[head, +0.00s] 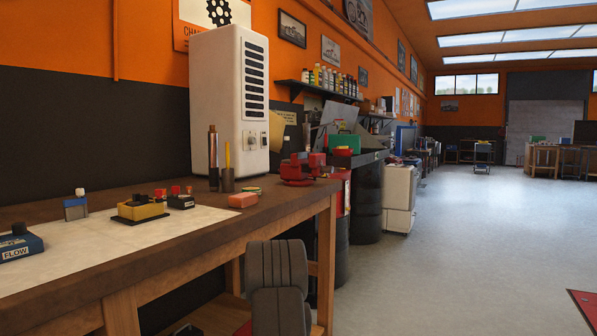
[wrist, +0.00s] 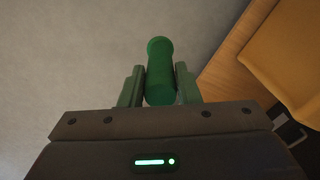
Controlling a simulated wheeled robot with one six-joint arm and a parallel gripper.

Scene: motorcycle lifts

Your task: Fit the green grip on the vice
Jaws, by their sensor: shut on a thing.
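The green grip (wrist: 160,72) is a green cylinder with a rounded end in the wrist view. My gripper (wrist: 160,84) is shut on it, with one finger on each side, and the far end sticks out past the fingertips. The red vice (head: 303,169) stands on the right end of the wooden workbench (head: 255,218) in the head view. Neither the grip nor my gripper can be made out in the head view. The vice does not show in the wrist view, so the grip is apart from it there.
An orange block (head: 243,200), a dark tube (head: 213,160) and a short holder (head: 228,180) stand left of the vice. A white cabinet (head: 215,90) stands behind. Grey floor (head: 470,220) is open to the right. A wooden edge (wrist: 228,62) shows right of the grip in the wrist view.

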